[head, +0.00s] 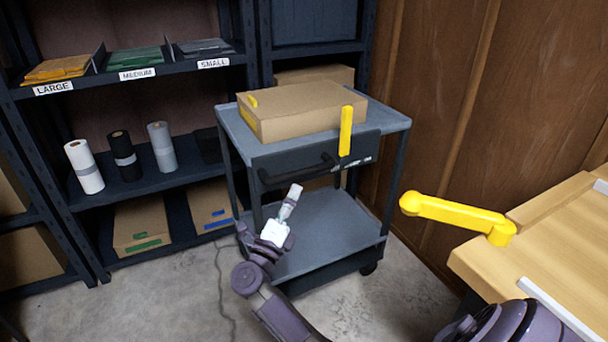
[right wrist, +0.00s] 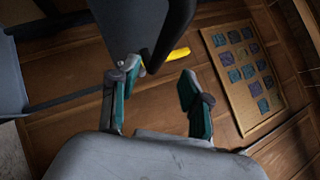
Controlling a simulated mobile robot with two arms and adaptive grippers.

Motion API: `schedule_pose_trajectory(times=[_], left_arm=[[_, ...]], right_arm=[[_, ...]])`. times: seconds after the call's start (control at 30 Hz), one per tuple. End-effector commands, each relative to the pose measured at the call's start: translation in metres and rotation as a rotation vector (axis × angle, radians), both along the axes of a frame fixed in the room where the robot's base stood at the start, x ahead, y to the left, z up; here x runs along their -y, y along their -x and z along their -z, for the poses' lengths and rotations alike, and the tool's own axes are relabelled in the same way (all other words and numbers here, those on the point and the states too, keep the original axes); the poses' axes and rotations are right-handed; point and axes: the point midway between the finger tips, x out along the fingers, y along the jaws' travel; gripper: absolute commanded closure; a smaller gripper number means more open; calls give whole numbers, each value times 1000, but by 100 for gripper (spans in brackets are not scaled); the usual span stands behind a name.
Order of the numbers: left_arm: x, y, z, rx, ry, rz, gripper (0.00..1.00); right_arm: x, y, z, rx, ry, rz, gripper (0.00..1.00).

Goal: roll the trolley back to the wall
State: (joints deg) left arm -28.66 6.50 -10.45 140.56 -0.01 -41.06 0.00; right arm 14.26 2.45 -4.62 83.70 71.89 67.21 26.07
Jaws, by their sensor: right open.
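The grey-blue trolley (head: 335,228) stands upright in the middle of the head view, with two shelves and dark legs. A dark handle (head: 297,176) runs along its near side under the top shelf. My right gripper (head: 294,193) is open and empty, just below and in front of the handle in the picture; I cannot tell whether it touches. In the right wrist view its fingers (right wrist: 156,98) are apart, with a dark part (right wrist: 148,35) beyond them that I cannot identify surely. My left gripper is not in view.
A cardboard box (head: 310,110) lies on the trolley's top. A yellow upright strip (head: 346,131) shows in front of it. Dark shelving (head: 170,70) stands behind and left. A wooden bench (head: 550,240) with a yellow lever (head: 450,211) is at right. Floor (head: 180,290) is bare at left.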

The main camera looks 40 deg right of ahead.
Motion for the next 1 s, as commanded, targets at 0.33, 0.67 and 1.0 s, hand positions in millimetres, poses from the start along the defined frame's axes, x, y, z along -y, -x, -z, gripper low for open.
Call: schedule_pose_trajectory(times=[0.33, 0.67, 1.0], left_arm=[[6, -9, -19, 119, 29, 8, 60], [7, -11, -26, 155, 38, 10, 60], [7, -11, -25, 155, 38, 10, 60]], right_arm=[[54, -26, -24, 1, 2, 0, 52], [66, -32, -30, -1, 0, -1, 52], [65, -32, -30, -1, 0, -1, 84]])
